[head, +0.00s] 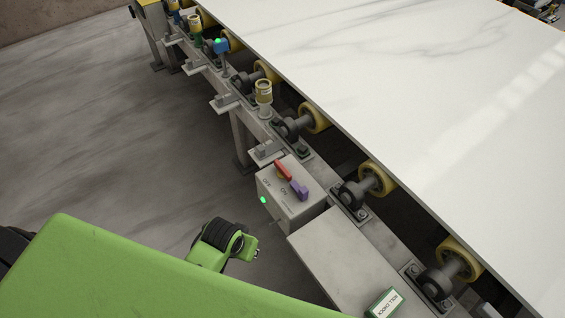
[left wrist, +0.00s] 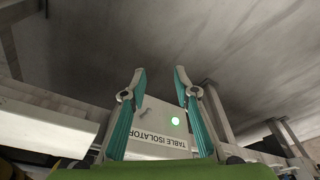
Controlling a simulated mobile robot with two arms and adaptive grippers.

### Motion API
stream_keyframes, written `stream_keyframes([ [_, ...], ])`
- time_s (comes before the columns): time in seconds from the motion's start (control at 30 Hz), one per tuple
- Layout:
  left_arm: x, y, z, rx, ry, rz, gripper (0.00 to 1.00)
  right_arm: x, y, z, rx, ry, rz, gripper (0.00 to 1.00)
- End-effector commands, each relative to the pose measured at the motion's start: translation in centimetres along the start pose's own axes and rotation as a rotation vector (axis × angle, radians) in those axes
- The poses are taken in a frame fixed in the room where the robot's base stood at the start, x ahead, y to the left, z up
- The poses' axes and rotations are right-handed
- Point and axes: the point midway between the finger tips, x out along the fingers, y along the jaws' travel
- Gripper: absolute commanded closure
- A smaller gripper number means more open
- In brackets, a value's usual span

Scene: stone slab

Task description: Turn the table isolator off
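The table isolator is a grey box (head: 307,204) on the conveyor frame's near side, with OFF and ON lettering on top. A red-orange handle (head: 284,171) and a purple piece (head: 299,189) sit on it; I cannot tell which mark the handle points to. A green light (head: 263,199) glows on its side. The left wrist view shows the box face (left wrist: 155,118), its TABLE ISOLATOR label (left wrist: 157,138) and the lit green light (left wrist: 175,121). My left gripper (left wrist: 160,73) is open, its teal fingers either side of the box in that view, nothing between the tips. My right gripper is out of view.
A large white slab (head: 420,90) lies on yellow rollers (head: 376,179) right of the isolator. A green-labelled block (head: 385,303) sits on the frame nearer to me. A blue piece with a green light (head: 220,45) stands farther along. Open floor (head: 110,130) lies left.

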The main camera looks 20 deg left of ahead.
Motion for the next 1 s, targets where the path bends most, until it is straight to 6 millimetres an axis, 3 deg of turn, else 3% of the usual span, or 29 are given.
stream_keyframes([
  [0.03,-1.5,0.1,-2.5,-0.048,0.006,0.001,0.72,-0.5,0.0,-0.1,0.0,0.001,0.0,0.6],
  [0.37,-8.1,0.8,-15.1,-0.431,-0.066,-0.012,0.72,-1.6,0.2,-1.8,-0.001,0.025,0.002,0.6],
  [0.6,-11.9,1.7,-24.3,-0.726,-0.15,-0.056,0.72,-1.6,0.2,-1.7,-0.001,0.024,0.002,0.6],
  [0.8,-14.8,2.2,-28.8,-0.882,-0.19,-0.094,0.72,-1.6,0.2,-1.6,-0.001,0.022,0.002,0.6],
  [1.0,-15.6,2.4,-30.0,-0.935,-0.205,-0.111,0.72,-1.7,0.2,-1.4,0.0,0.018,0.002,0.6],
])
